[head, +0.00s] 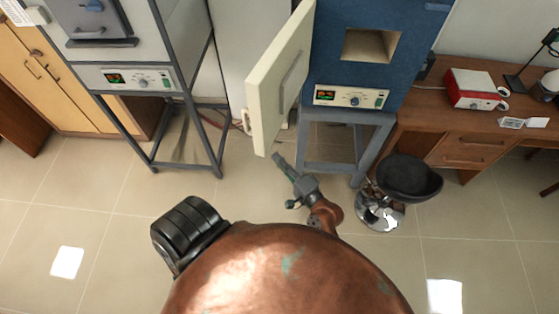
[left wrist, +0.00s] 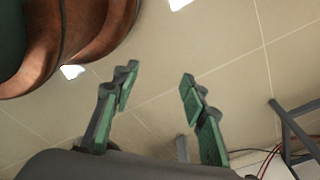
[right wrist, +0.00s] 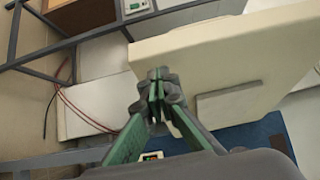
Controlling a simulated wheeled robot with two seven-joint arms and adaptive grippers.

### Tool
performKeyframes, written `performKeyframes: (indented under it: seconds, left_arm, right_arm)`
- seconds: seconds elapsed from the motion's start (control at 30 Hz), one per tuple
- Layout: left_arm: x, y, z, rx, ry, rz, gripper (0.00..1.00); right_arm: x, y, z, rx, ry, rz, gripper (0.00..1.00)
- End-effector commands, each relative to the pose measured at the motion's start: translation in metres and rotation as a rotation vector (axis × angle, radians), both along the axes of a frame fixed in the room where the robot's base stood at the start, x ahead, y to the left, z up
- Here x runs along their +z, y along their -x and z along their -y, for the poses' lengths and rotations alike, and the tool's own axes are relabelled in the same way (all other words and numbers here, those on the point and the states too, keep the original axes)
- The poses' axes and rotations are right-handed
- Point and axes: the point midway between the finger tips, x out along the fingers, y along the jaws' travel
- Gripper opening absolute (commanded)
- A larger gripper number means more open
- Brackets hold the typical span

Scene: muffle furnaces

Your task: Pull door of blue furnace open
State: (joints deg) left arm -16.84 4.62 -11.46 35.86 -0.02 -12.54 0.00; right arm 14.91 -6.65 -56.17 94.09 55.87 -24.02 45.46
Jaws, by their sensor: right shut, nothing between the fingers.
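The blue furnace (head: 346,58) stands on a grey metal stand in the head view. Its cream door (head: 275,90) is swung wide open to the left, and the square chamber opening (head: 371,45) shows. My right gripper (head: 277,160) is shut and empty, just below and beside the door's lower edge. In the right wrist view the shut fingertips (right wrist: 158,78) appear in front of the cream door (right wrist: 225,65); I cannot tell if they touch it. My left gripper (left wrist: 158,85) is open and empty over the floor in the left wrist view; it is not visible in the head view.
A grey furnace (head: 135,75) on a stand is at the left. A black stool (head: 408,178) stands right of the blue furnace's stand. A wooden desk (head: 470,125) with a red-and-white box (head: 472,88) is at the right. Tiled floor (head: 110,235) is open in front.

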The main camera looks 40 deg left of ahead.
Motion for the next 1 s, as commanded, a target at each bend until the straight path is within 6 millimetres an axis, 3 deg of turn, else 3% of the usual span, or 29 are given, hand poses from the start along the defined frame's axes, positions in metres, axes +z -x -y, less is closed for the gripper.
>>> performKeyframes:
  seconds: [0.37, 0.63, 0.8, 1.0]
  left_arm:
    - [-0.001, 0.01, 0.0, 0.002, -0.001, -0.014, 0.4]
    - [-0.002, 0.011, 0.0, 0.003, -0.001, -0.015, 0.4]
    - [-0.008, 0.008, 0.001, 0.002, 0.001, -0.011, 0.4]
    - [-0.013, 0.01, 0.002, 0.003, 0.002, -0.013, 0.4]
  right_arm:
    - [0.0, 0.0, 0.003, 0.001, 0.0, 0.0, 0.0]
    - [-0.002, -0.009, 0.043, -0.001, 0.001, 0.001, 0.0]
    - [-0.002, 0.028, 0.064, 0.0, -0.001, -0.003, 0.0]
    - [-0.002, 0.058, 0.084, 0.0, 0.0, -0.002, 0.0]
